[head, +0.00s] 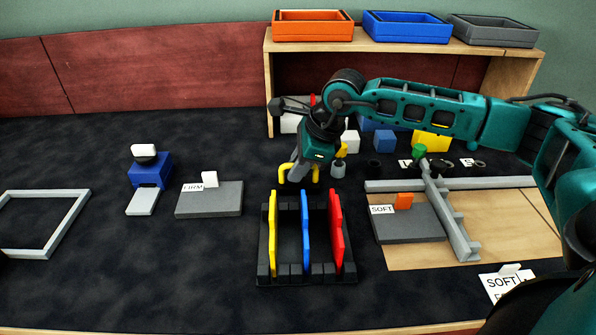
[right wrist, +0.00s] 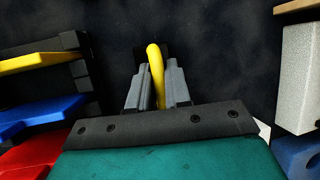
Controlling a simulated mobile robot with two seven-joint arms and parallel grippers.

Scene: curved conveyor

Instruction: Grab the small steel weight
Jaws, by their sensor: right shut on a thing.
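My right gripper (head: 298,176) is low over the dark table, behind the rack of coloured plates. In the right wrist view its two grey fingers (right wrist: 155,90) are closed on a curved yellow bar (right wrist: 155,65). The yellow piece (head: 285,171) also shows on both sides of the fingers in the head view, partly hidden by them. A small grey cylinder (head: 338,170), possibly the small steel weight, stands just right of the gripper, apart from the fingers. My left gripper does not show.
The black rack (head: 306,272) with yellow, blue and red plates stands in front. A grey FIRM block (head: 209,200) is on the left, a SOFT block (head: 408,223) on the right. Blocks stand under the wooden shelf (head: 400,48). Table left of centre is mostly free.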

